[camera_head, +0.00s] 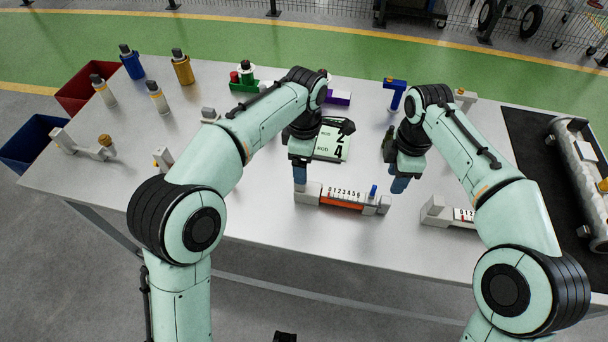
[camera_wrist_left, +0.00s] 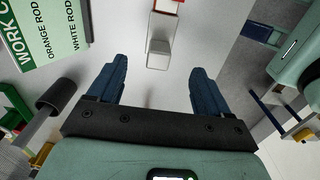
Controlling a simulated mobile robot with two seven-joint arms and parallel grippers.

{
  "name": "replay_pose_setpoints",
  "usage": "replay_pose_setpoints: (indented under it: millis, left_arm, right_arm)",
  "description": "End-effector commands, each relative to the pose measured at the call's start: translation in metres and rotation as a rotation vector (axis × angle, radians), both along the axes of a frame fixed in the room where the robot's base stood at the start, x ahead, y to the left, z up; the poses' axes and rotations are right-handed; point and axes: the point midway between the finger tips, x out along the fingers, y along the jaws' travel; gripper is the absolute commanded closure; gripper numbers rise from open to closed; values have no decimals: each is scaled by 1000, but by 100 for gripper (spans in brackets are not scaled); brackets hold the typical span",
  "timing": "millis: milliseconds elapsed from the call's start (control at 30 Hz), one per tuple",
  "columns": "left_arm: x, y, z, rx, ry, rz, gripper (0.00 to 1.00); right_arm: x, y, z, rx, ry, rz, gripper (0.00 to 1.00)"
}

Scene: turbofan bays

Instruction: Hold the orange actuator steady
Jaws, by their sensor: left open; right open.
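The orange actuator (camera_head: 340,205) lies near the front edge of the table, with grey end blocks, a white scale strip numbered 0 to 6 and a small blue piece at its right end. My left gripper (camera_head: 300,184) is open and empty above its left end. In the left wrist view the open fingers (camera_wrist_left: 155,78) have the grey end block (camera_wrist_left: 158,54) ahead between them, apart from it; the rest of the actuator is mostly cut off. My right gripper (camera_head: 399,186) is open, near the right end, not visibly touching it.
A work card (camera_head: 332,142) lies behind the actuator. A second scaled unit (camera_head: 448,213) is at the right, partly behind my right arm. A metal cylinder (camera_head: 577,165) lies on a dark mat. Several bottles and blocks stand farther back; red (camera_head: 75,92) and blue (camera_head: 22,145) bins are left.

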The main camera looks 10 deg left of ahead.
Motion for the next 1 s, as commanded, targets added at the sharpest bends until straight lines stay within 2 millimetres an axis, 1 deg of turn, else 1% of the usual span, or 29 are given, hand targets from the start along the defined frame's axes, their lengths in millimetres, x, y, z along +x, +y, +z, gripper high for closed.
replay_pose_setpoints:
  millis: [33, 300, 500, 600, 700, 1000]
  left_arm:
    - [-1, 1, -9, 1, 4, 0, 21]
    - [-1, 1, -63, 2, 3, 0, 21]
    - [0, 1, -96, 1, 1, 0, 21]
    - [0, 1, -107, 0, 0, -1, 21]
    - [0, 1, -114, -1, -2, -1, 21]
    - [0, 1, -117, -1, -3, -1, 21]
  right_arm:
    - [0, 0, 0, 0, 0, 0, 57]
    - [0, 0, 0, 0, 0, 0, 57]
    - [0, 0, 0, 0, 0, 0, 57]
    - [0, 0, 0, 0, 0, 0, 57]
    - [0, 0, 0, 0, 0, 0, 57]
    - [0, 0, 0, 0, 0, 0, 57]
